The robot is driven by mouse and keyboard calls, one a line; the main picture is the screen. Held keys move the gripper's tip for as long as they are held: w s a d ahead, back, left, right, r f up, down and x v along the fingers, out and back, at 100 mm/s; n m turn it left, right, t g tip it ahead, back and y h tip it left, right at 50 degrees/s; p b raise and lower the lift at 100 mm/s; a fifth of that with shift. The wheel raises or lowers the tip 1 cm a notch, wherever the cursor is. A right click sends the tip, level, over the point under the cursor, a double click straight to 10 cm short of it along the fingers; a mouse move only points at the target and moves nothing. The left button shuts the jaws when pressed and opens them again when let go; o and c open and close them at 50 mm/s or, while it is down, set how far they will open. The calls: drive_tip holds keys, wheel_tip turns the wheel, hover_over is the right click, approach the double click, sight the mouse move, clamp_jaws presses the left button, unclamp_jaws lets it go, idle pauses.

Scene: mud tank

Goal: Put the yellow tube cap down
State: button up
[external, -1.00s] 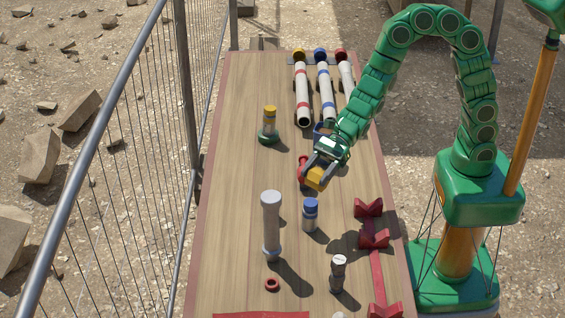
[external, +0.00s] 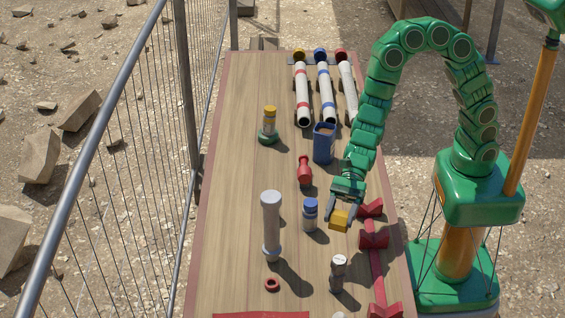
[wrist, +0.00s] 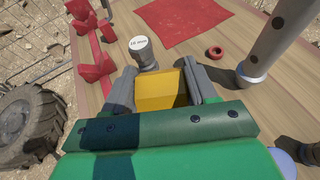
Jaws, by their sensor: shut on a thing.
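The yellow tube cap (external: 341,219) is held between the fingers of my gripper (external: 342,212), above the right side of the table. In the wrist view the yellow cap (wrist: 161,90) fills the space between the two grey fingers (wrist: 164,88). My gripper is shut on it. In the external view it is right of the blue-capped vial (external: 310,215) and left of the red V-shaped rests (external: 374,236). I cannot tell how high the cap is above the table.
A grey cylinder (external: 338,273) stands just in front of my gripper. A tall white tube (external: 271,226), a red bottle (external: 305,171) and a blue box (external: 324,144) stand on the wooden table (external: 235,190). A red ring (external: 272,284) and red mat (wrist: 183,25) lie near the front.

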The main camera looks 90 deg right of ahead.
drive_tip(key=shift+w+a+f, duration=0.8)
drive_tip(key=shift+w+f, duration=0.45)
drive_tip(key=shift+f, duration=0.5)
drive_tip(key=shift+w+a+f, duration=0.75)
drive_tip(key=shift+w+f, duration=0.45)
drive_tip(key=shift+f, duration=0.6)
drive_tip(key=shift+w+a+f, duration=0.8)
drive_tip(key=shift+w+f, duration=0.45)
drive_tip(key=shift+f, duration=0.5)
drive_tip(key=shift+f, duration=0.65)
drive_tip(key=o, duration=1)
drive_tip(key=shift+o, duration=0.2)
drive_tip(key=shift+r, duration=0.1)
